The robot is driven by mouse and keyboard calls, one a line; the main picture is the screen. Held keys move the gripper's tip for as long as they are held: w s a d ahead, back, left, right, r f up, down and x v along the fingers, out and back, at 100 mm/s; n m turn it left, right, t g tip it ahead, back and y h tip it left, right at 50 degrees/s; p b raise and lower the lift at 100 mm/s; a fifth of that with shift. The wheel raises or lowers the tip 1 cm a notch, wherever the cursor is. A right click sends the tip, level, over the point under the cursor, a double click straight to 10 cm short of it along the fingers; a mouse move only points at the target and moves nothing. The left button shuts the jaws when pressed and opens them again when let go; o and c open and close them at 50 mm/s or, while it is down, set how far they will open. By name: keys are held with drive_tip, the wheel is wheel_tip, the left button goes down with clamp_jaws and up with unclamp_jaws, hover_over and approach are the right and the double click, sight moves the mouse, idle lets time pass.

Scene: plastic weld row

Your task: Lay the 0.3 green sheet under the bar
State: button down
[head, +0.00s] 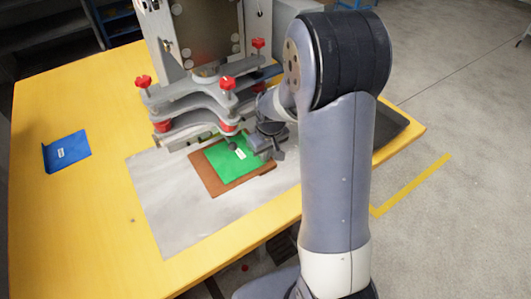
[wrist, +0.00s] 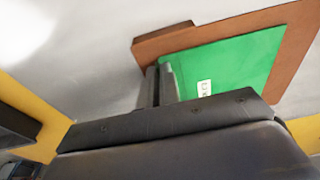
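The green sheet (head: 224,160) lies on or just above a brown board (head: 212,181), with a small white label too blurred to read. It also shows in the wrist view (wrist: 230,65). My gripper (head: 257,149) is at the sheet's right edge in the head view. In the wrist view its two dark fingers (wrist: 160,86) are close together at the sheet's edge, with a sliver of green between them. The grey clamp with the bar (head: 200,92) stands just behind the sheet. I cannot tell how far the sheet reaches under it.
A grey metal plate (head: 180,215) lies under the brown board. Red knobs (head: 143,82) stand up from the clamp. A dark tray (head: 394,128) is at the right, behind my arm.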

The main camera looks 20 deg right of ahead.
drive_tip(key=shift+f, duration=0.1)
drive_tip(key=c, duration=1.6)
unclamp_jaws()
drive_tip(key=shift+o, duration=0.2)
drive_tip(key=shift+r+p, duration=1.15)
drive_tip(key=shift+r, duration=0.5)
drive_tip(key=shift+s+d+r, duration=0.2)
drive_tip(key=shift+s+d, duration=0.2)
drive_tip(key=shift+s, duration=0.9)
drive_tip(key=shift+s+d+r, duration=0.15)
drive_tip(key=shift+s+d, duration=0.3)
drive_tip(key=shift+s, duration=0.8)
drive_tip(key=shift+s+d+r, duration=0.2)
drive_tip(key=shift+s+d, duration=0.2)
drive_tip(key=shift+s, duration=0.9)
drive_tip(key=w+a, duration=0.1)
drive_tip(key=w, duration=0.1)
drive_tip(key=w+f, duration=0.1)
drive_tip(key=w, duration=0.2)
drive_tip(key=w+a, duration=0.1)
drive_tip(key=w, duration=0.1)
drive_tip(key=shift+w+a+f, duration=0.3)
drive_tip(key=shift+w+f, duration=0.1)
drive_tip(key=shift+f+b, duration=0.25)
drive_tip(key=shift+b, duration=0.15)
